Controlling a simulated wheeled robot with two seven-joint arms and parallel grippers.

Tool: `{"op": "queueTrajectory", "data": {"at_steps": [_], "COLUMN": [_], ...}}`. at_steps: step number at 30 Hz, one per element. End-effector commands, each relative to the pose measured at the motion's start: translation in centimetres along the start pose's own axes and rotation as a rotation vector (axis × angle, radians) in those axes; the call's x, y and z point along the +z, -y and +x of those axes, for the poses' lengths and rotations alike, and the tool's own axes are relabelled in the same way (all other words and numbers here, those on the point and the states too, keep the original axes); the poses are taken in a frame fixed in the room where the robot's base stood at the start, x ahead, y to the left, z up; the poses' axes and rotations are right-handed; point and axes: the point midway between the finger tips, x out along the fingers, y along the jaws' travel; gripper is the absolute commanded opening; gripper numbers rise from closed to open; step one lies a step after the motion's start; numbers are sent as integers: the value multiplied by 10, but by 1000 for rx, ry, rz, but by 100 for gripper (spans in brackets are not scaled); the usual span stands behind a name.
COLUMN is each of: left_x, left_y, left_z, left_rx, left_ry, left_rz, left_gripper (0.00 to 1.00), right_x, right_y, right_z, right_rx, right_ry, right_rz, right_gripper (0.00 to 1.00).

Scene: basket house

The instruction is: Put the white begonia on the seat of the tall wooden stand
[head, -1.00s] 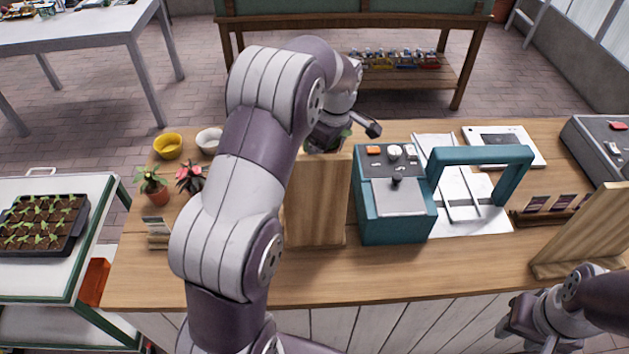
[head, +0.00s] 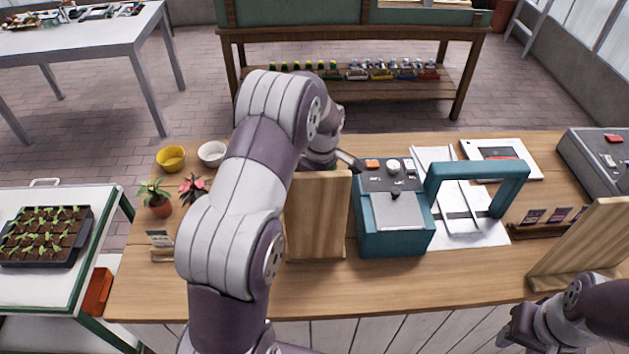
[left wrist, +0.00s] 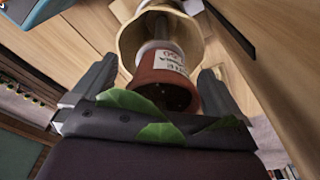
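The tall wooden stand (head: 317,215) rises on the counter with its plain back panel towards the head camera, hiding its seat. The left gripper is behind the panel in the head view. In the left wrist view its two fingers (left wrist: 160,85) stand apart around a red-brown pot (left wrist: 160,68) with a white label, only partly readable. Gaps show beside the pot. Green leaves (left wrist: 130,102) lie over the gripper's palm; no blossom shows. A cream rounded rim shows beyond the pot.
A teal machine (head: 395,220) stands close right of the stand. Two potted plants (head: 160,208) and yellow and white bowls (head: 171,157) are at left. Another wooden stand (head: 585,245) is at right. Bare counter lies in front.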

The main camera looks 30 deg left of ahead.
Motion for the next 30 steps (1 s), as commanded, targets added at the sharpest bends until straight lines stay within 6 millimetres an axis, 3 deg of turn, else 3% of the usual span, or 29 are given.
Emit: {"op": "queueTrajectory", "data": {"at_steps": [5,8,13,15,18,22,30], "left_x": [-1,-1,0,-1,-1,-1,0], "left_y": [0,-1,-1,-1,0,0,0], "left_z": [-7,-20,-67,-93,-116,-125,-124], "left_rx": [1,5,5,2,0,-1,-1], "left_ry": [0,-3,-2,-1,0,0,0], "left_rz": [0,0,0,0,0,1,0], "left_gripper": [100,100,100,100,100,100,100], "right_x": [-1,0,2,0,-2,-3,-3], "right_y": [0,0,0,0,0,0,0], "right_z": [-5,5,16,-3,-19,-26,-24], "right_rx": [0,0,0,0,0,0,0], "right_ry": [0,0,0,1,0,-1,0], "right_rz": [0,0,0,0,0,0,0], "right_gripper": [43,43,43,43,43,43,43]}}
